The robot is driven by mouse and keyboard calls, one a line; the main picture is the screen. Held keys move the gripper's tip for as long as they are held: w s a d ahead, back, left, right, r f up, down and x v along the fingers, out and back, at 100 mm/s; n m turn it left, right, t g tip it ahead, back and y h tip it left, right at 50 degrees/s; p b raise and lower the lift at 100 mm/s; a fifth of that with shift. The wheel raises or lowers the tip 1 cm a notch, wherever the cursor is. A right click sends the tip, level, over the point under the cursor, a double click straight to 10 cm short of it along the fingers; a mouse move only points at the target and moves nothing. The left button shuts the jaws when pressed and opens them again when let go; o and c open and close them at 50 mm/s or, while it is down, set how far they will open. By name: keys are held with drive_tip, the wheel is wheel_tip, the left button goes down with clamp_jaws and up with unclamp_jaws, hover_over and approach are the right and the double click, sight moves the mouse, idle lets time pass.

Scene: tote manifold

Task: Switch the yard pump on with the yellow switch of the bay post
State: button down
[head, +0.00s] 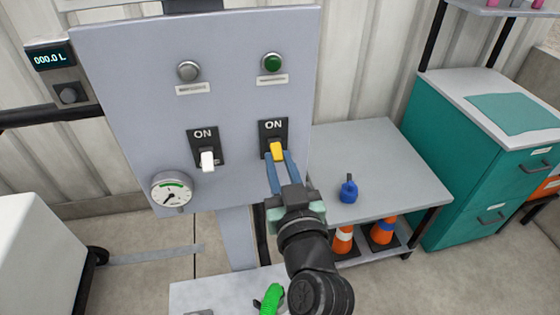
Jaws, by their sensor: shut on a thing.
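The bay post carries a grey panel (236,50) with two black switch plates, each marked ON at its top. The yellow switch (278,151) is on the right plate, and its lever sits below the ON mark. My gripper (277,160) reaches up from below, its two blue fingers closed on the yellow lever from either side. The fingers hide part of the lever, so its exact tilt is hard to tell. A green lamp (272,63) is above this switch; I cannot tell if it is lit.
A white switch (207,161) is on the left plate, under a grey lamp (188,70). A round gauge (172,190) is at the panel's lower left, and a display (50,56) reads 000.0 L. A grey table (390,170) with a blue can (348,190) stands at right.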

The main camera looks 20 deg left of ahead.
sight(276, 147)
drive_tip(key=shift+r+g+h+p, duration=0.6)
drive_tip(key=shift+r+g+p, duration=0.4)
drive_tip(key=shift+p, duration=2.6)
drive_tip(key=r+g+h+p, duration=0.1)
drive_tip(key=g+p, duration=0.1)
drive_tip(key=p, duration=0.5)
drive_tip(key=shift+r+h, duration=0.2)
drive_tip(key=shift+h, duration=0.1)
drive_tip(key=g+h+p, duration=0.1)
drive_tip(key=p, duration=0.3)
drive_tip(key=r+g+p, duration=0.1)
drive_tip(key=p, duration=0.2)
drive_tip(key=shift+w+a+g+h+p, duration=0.1)
drive_tip(key=shift+w+g+h+p, duration=0.1)
drive_tip(key=shift+g+h+p, duration=0.2)
drive_tip(key=g+h+p, duration=0.1)
drive_tip(key=p, duration=0.2)
drive_tip(key=shift+w+a+g, duration=0.1)
drive_tip(key=shift+w+g, duration=0.05)
drive_tip(key=shift+g, duration=0.15)
drive_tip(key=c, duration=0.7)
unclamp_jaws()
